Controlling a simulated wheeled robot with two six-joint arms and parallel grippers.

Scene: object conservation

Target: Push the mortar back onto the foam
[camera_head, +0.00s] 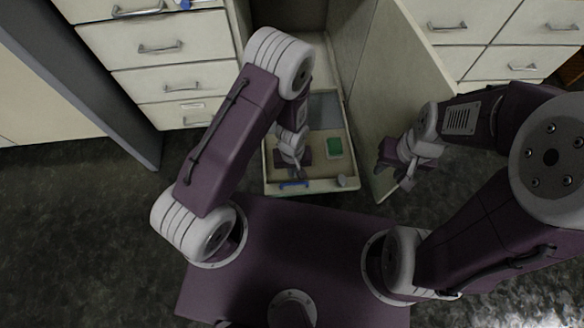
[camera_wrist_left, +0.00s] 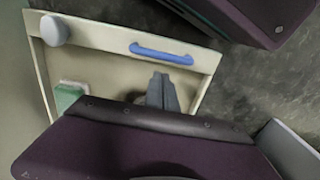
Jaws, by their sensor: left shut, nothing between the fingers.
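A pale grey rounded piece (camera_head: 342,181), possibly the mortar, sits at the front right corner of the pulled-out drawer; it also shows in the left wrist view (camera_wrist_left: 54,30). A flat grey panel (camera_head: 325,110) lies deeper in the drawer and may be the foam; I cannot tell for sure. My left gripper (camera_head: 295,173) is over the drawer's front part, pointing down. Its fingers (camera_wrist_left: 162,92) are together and empty, apart from the pale piece and close to a blue bar. My right gripper (camera_head: 408,183) hangs outside the drawer at the right, beside the cabinet door; its finger opening is unclear.
The drawer (camera_head: 320,186) has low cream walls. A blue bar (camera_head: 294,184) lies along its front edge. A green block (camera_head: 334,146) on a white base is inside at the right. The open cabinet door (camera_head: 400,90) stands close on the right. Dark floor is clear at left.

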